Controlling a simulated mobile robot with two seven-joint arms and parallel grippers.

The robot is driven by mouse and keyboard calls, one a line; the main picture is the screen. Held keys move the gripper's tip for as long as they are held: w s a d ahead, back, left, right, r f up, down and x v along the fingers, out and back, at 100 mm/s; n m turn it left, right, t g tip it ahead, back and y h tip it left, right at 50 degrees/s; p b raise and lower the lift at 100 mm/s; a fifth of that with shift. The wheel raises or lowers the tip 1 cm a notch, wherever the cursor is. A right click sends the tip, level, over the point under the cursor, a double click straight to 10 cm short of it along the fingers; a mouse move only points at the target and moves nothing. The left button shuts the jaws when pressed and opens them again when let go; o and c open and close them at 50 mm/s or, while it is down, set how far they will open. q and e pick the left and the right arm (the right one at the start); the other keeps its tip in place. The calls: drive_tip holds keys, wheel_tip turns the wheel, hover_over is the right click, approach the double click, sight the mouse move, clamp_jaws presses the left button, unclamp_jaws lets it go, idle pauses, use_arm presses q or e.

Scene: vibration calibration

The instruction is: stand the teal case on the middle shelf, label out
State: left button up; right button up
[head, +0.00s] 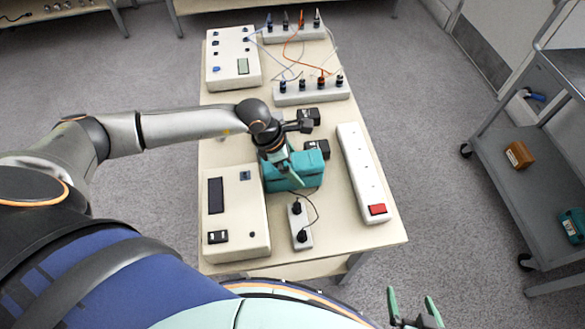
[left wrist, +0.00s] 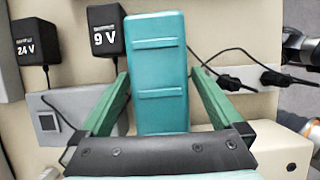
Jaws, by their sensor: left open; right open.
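The teal case (head: 309,168) lies on the bench beside a beige instrument, below my left gripper (head: 286,166). In the left wrist view the teal case (left wrist: 158,55) sits between the two green fingers of my left gripper (left wrist: 160,98), with a visible space on each side. The fingers are open. I cannot see a label on the case. My right gripper (head: 412,308) is open and empty at the bottom right, away from the bench. A grey shelf cart (head: 497,150) stands at the right; its shelves are only partly in view.
A brown box (head: 518,155) and a teal item (head: 573,226) are on the cart. Black adapters (head: 309,115), a white power strip (head: 360,165), a small plug strip (head: 299,226) with a cable and a beige instrument (head: 236,215) crowd the case. Floor between bench and cart is clear.

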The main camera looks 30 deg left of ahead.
use_arm(q)
drive_tip(key=shift+x, duration=0.85)
drive_tip(key=shift+f, duration=0.25)
drive_tip(key=shift+r, duration=0.1)
clamp_jaws()
idle(0.6)
